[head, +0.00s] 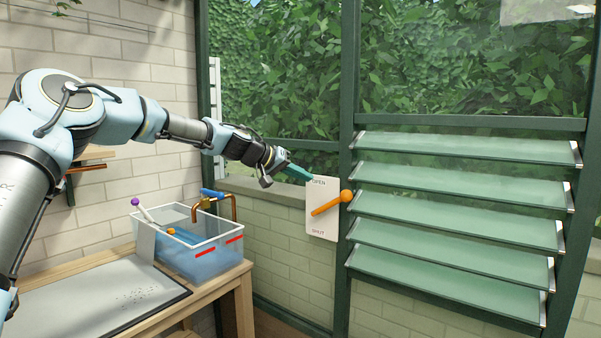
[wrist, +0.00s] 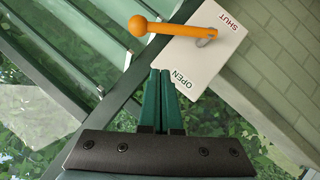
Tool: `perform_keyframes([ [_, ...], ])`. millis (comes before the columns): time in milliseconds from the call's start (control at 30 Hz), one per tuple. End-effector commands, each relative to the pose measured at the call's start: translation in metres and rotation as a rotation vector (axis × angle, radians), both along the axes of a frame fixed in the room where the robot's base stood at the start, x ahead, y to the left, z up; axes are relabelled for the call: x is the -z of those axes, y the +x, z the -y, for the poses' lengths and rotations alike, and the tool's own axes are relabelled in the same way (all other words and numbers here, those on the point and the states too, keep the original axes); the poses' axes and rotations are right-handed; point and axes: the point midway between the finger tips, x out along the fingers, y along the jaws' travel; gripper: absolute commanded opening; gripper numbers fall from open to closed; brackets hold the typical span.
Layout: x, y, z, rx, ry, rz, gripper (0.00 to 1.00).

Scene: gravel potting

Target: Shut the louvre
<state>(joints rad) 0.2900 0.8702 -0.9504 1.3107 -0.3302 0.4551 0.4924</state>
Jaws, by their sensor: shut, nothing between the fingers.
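The louvre (head: 455,232) on the right has several green glass slats, tilted with gaps between them. Its orange lever with a ball knob (head: 332,203) is on a white plate (head: 318,230) marked OPEN at the top and SHUT at the bottom. The lever slants up to the right, its knob between the two words. In the wrist view the lever (wrist: 172,28) crosses the plate (wrist: 200,62) beyond my fingertips. My gripper (head: 310,177) is shut and empty, by the OPEN end of the plate. In the wrist view my gripper (wrist: 160,72) appears apart from the lever.
A clear water tank (head: 205,262) with red marks stands on a wooden bench (head: 238,272) at the left. A blue-handled tap (head: 212,194) is behind it. A dark green window post (head: 345,150) stands between plate and slats.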

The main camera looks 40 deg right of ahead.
Motion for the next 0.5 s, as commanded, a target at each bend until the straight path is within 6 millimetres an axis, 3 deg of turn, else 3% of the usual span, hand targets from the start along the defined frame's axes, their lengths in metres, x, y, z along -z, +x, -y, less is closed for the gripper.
perform_keyframes([
  [267, 0.024, -0.008, 0.052, 0.003, 0.001, -0.002, 0.00],
  [500, 0.050, -0.022, 0.063, 0.000, 0.000, -0.002, 0.00],
])
